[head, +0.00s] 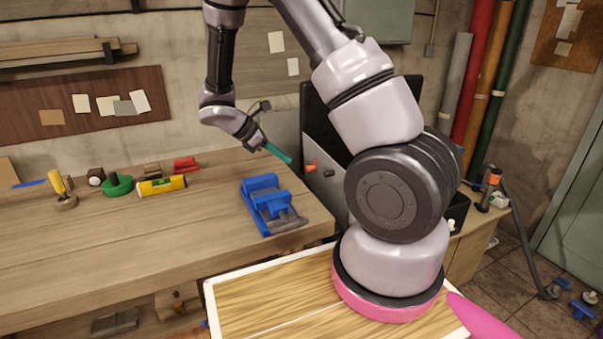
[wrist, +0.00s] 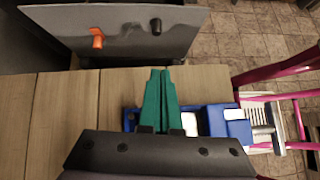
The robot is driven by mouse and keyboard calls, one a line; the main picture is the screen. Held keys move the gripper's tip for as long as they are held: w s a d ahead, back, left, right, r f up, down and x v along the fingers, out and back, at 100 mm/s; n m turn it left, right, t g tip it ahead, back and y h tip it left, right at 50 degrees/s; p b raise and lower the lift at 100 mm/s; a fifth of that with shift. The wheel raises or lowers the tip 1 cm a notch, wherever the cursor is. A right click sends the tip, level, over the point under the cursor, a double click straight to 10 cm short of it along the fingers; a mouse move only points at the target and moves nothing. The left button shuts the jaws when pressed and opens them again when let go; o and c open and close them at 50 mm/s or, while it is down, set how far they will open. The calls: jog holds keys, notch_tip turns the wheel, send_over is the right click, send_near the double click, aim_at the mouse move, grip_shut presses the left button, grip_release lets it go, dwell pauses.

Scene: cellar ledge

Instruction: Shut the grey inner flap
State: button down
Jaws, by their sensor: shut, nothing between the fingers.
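The grey flap (wrist: 125,20) shows at the top of the wrist view as a flat panel standing out at an angle, with a dark space behind it on the left. It carries an orange knob (wrist: 97,38) and a black knob (wrist: 155,26). In the head view the flap (head: 325,192) is partly hidden behind my arm, in front of a dark upright panel (head: 321,112). My gripper (head: 289,160) has teal fingers, pressed together and empty. It is above the bench, left of the knobs; in the wrist view the fingers (wrist: 160,75) show just below the flap, with no clear contact.
A blue vise (head: 268,203) sits on the wooden bench (head: 110,235) below my gripper. A yellow level (head: 161,185), a green item (head: 117,187) and other small tools lie further left. The bench front is clear. Coloured pipes (head: 480,85) stand at the right wall.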

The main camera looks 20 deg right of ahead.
jog(key=f, duration=0.1)
send_near(325, 177)
jog(key=shift+n, duration=0.4)
notch_tip(325, 177, down, 4)
jog(key=shift+w+a+f, duration=0.1)
jog(key=shift+f, duration=0.05)
jog(key=shift+d, duration=2.15)
